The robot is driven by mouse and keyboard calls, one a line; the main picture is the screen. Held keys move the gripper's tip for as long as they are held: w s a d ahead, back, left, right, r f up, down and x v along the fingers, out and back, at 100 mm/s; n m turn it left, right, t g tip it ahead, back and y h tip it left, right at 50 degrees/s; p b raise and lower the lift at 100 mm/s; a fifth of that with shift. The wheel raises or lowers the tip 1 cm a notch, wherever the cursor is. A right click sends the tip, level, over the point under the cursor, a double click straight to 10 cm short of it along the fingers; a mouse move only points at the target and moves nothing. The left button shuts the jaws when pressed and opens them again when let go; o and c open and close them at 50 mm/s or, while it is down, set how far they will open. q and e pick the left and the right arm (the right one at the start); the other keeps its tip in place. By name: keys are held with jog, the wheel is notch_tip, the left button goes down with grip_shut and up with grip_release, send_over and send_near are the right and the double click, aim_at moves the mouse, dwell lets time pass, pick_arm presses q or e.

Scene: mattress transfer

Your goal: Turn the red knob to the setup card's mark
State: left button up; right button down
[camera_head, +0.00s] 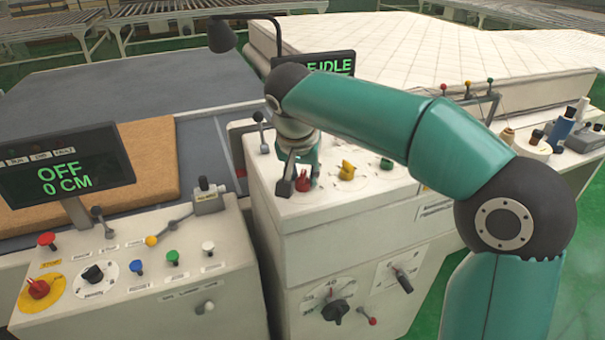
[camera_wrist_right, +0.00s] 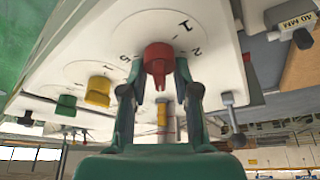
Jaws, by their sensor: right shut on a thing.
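The red knob (camera_head: 303,182) stands on the sloping top of the middle white console. In the right wrist view the red knob (camera_wrist_right: 158,58) sits on a round dial with marks, among them 1, 2 and 5. My right gripper (camera_head: 297,176) reaches down onto it from above. Its two fingers (camera_wrist_right: 160,80) are shut on the knob, one on each side. The knob's pointer is partly hidden, so its exact setting is unclear. A small card reading 40 MM (camera_wrist_right: 302,36) shows at the right wrist view's upper right; I cannot tell whether it is the setup card. My left gripper is out of view.
A yellow knob (camera_head: 347,171) and a green knob (camera_head: 387,164) stand right of the red knob. The left console has an OFF 0 CM display (camera_head: 65,165) and several buttons. A lever (camera_head: 261,131) stands behind the red knob. A quilted mattress (camera_head: 400,50) lies behind.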

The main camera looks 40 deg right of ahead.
jog(key=m+g+h, duration=0.1)
jog(key=m, duration=0.3)
jog(key=shift+s+m, duration=0.1)
jog(key=shift+m, duration=0.2)
dwell(0.4)
jog(key=c, duration=0.8)
grip_release()
jog(key=shift+c, duration=0.2)
jog(key=shift+r, duration=0.1)
jog(key=v, duration=1.1)
jog(key=shift+r, duration=0.35)
jog(key=shift+a, duration=0.1)
